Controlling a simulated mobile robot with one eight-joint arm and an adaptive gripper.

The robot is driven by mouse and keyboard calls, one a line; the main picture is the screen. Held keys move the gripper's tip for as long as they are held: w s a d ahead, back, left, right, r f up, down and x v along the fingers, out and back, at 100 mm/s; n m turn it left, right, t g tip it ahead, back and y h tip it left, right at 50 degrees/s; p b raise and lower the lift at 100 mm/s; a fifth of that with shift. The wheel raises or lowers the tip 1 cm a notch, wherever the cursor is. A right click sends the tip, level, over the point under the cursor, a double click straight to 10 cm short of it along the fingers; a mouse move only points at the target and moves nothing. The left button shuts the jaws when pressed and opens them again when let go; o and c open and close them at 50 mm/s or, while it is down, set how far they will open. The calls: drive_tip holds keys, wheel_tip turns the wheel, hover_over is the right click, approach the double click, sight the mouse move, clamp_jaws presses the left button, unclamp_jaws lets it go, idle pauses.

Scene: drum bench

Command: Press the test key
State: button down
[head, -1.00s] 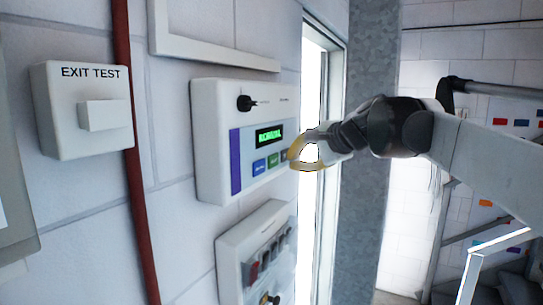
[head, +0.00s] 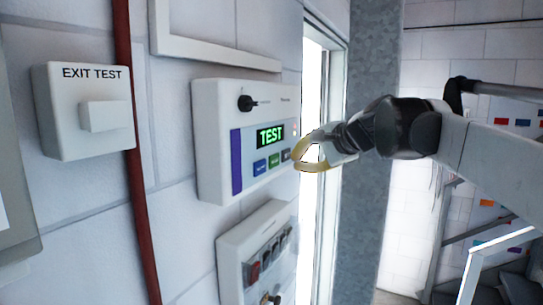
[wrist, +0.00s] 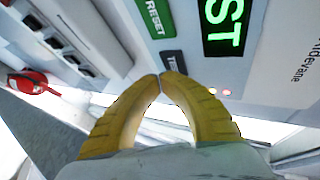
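The white control panel (head: 213,140) is on the wall, with a green display (head: 270,136) that reads "TEST". Below the display is a row of keys: a blue one (head: 259,167), a green one (head: 274,160) and the dark test key (head: 286,155). In the wrist view the green reset key (wrist: 155,18) and the dark test key (wrist: 174,62) show, the latter partly hidden behind my fingertips. My gripper (head: 299,160) is shut with its yellow fingertips (wrist: 160,78) together and nothing between them. The tips are right by the test key; I cannot tell whether they touch it.
A lower box with switches (head: 262,250) hangs below. An "EXIT TEST" box (head: 84,110) and a red pipe (head: 130,150) are left. A bright door opening (head: 314,100) is right of the panel.

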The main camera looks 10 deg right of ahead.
drive_tip(key=s+d, duration=0.3)
drive_tip(key=d, duration=0.2)
drive_tip(key=shift+s, duration=0.3)
drive_tip(key=shift+a, duration=0.1)
drive_tip(key=s+a+f+n+g+h+b, duration=0.1)
drive_tip(key=s+f+n+b, duration=0.3)
drive_tip(key=f, duration=1.8)
drive_tip(key=s+f+n+g+h+b, duration=0.1)
drive_tip(key=s+f+n+h+b, duration=0.2)
drive_tip(key=s+f+b, duration=1.2)
drive_tip(key=s+a+f+n+g+h+b, duration=0.1)
drive_tip(key=s+f+n+b, duration=0.4)
drive_tip(key=f+b, duration=1.3)
drive_tip(key=s+f, duration=0.4)
drive_tip(key=f, duration=0.9)
drive_tip(key=shift+s+a+f+g+h, duration=0.15)
drive_tip(key=shift+a+f+g+h, duration=0.05)
drive_tip(key=shift+a+g+h, duration=0.2)
